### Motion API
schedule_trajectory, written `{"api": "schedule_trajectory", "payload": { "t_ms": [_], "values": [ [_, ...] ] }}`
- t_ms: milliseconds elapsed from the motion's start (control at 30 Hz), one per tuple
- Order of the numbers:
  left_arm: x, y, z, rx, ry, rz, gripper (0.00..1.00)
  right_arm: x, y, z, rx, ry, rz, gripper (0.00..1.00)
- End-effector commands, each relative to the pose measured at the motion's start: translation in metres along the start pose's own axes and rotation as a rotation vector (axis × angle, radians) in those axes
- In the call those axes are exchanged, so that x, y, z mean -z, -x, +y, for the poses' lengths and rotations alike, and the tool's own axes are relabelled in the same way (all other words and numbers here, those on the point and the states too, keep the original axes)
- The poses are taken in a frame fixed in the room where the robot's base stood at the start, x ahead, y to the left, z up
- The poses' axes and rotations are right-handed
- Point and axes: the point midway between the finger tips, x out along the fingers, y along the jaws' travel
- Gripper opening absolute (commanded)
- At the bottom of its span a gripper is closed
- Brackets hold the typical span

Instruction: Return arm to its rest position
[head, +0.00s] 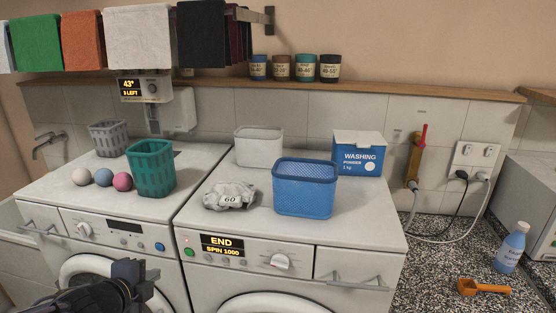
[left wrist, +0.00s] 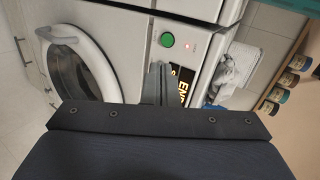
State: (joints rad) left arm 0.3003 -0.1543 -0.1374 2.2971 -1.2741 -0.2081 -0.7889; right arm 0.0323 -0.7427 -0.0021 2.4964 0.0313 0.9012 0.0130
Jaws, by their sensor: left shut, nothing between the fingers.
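My left gripper (head: 132,268) is low at the left in the head view, in front of the left washing machine (head: 117,250). It is clear of the baskets and laundry on top. In the left wrist view its fingers (left wrist: 159,82) are together with nothing between them, in front of the machine fronts. The dark wrist body fills the bottom of that view. My right gripper is in neither view.
A grey cloth bundle marked 60 (head: 230,195) and a blue basket (head: 305,187) stand on the right machine (head: 340,228). A green basket (head: 152,167), several balls and a grey basket (head: 108,138) are on the left machine. An orange scoop (head: 482,287) lies at right.

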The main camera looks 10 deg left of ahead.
Motion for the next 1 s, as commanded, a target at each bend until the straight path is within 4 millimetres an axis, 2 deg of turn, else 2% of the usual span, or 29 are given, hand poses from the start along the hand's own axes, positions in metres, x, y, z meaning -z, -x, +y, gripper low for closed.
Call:
{"api": "schedule_trajectory", "payload": {
  "t_ms": [67, 133, 233, 367, 400, 500, 600, 700, 1000],
  "values": [
    [-0.003, 0.012, -0.003, -0.003, 0.141, -0.055, 0.00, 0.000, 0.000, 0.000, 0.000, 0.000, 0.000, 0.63],
    [-0.005, 0.029, 0.001, -0.020, 0.353, -0.120, 0.00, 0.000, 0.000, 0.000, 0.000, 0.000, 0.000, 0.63],
    [0.005, 0.059, 0.021, -0.082, 0.741, -0.199, 0.00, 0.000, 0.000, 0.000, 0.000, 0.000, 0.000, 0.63],
    [0.043, 0.097, 0.060, -0.240, 1.227, -0.246, 0.00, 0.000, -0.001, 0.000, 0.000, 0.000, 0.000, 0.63],
    [0.059, 0.108, 0.072, -0.303, 1.350, -0.251, 0.00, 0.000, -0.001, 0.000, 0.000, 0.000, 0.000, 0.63],
    [0.095, 0.133, 0.094, -0.458, 1.585, -0.256, 0.00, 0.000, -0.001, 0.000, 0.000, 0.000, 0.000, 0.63],
    [0.120, 0.151, 0.106, -0.575, 1.714, -0.259, 0.00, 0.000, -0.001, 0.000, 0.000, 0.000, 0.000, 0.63],
    [0.132, 0.160, 0.112, -0.635, 1.770, -0.262, 0.00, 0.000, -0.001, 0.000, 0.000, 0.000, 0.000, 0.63],
    [0.134, 0.161, 0.113, -0.647, 1.780, -0.265, 0.00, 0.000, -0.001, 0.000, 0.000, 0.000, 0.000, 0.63]
  ]
}}
